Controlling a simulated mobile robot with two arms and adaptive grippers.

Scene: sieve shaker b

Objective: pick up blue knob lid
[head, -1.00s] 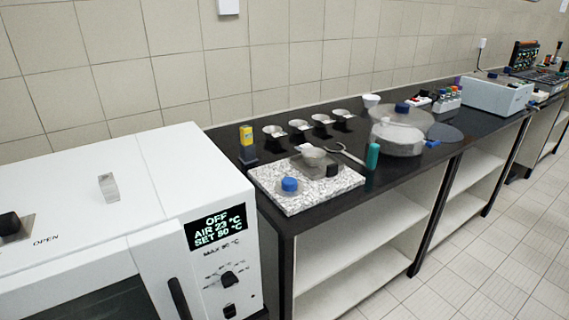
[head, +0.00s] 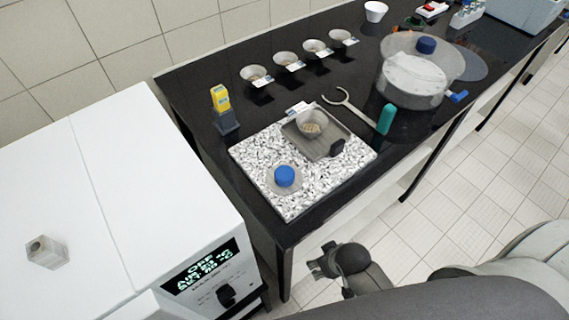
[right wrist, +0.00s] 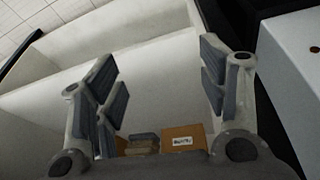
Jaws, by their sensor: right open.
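A blue knob (head: 285,175) on a small clear round base sits on the front left part of the speckled slab (head: 287,207). A second blue knob (head: 425,46) shows at the top of a large clear round vessel (head: 397,92) at the right on the black bench. I cannot tell which one is the named lid. My right gripper (head: 322,264) is low in front of the bench edge, apart from both knobs. In the right wrist view it is open and empty, facing the white shelf space under the bench. My left gripper is out of view.
A white oven (head: 110,190) is at the left. Boxes (right wrist: 183,139) show under the bench.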

